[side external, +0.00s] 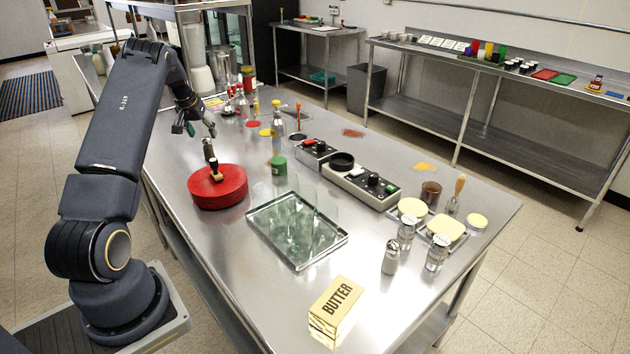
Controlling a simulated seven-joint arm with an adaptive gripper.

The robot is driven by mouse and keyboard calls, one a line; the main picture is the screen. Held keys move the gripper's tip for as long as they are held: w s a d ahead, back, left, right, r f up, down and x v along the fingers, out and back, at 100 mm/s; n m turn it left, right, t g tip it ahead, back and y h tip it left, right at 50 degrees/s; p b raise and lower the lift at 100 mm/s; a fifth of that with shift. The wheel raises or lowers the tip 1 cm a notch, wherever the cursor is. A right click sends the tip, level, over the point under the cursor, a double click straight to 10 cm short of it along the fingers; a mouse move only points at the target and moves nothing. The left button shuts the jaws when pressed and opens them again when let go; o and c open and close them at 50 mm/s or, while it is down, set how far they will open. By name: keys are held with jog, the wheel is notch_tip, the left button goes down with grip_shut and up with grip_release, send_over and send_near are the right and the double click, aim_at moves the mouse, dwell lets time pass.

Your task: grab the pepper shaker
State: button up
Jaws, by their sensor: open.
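Three small glass-and-metal shakers stand upright at the near right of the steel table: one with pale contents (390,259), one behind it (407,231) and one to the right (436,254). Which of them holds pepper I cannot tell at this size. My gripper (202,130) is open, in the air above the far left part of the table, behind the red round stack (218,190). It is well away from the shakers, and nothing shows between its fingers.
A yellow butter box (336,309) stands at the near edge, left of the shakers. A glass-like tray (297,231) lies mid-table. The table's near right corner is bare.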

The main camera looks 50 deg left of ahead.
aim_at(205, 138)
jog(key=x, duration=0.5)
jog(key=shift+w+a+f, duration=0.1)
jog(key=shift+a+f, duration=0.05)
jog(key=shift+a, duration=0.25)
grip_shut()
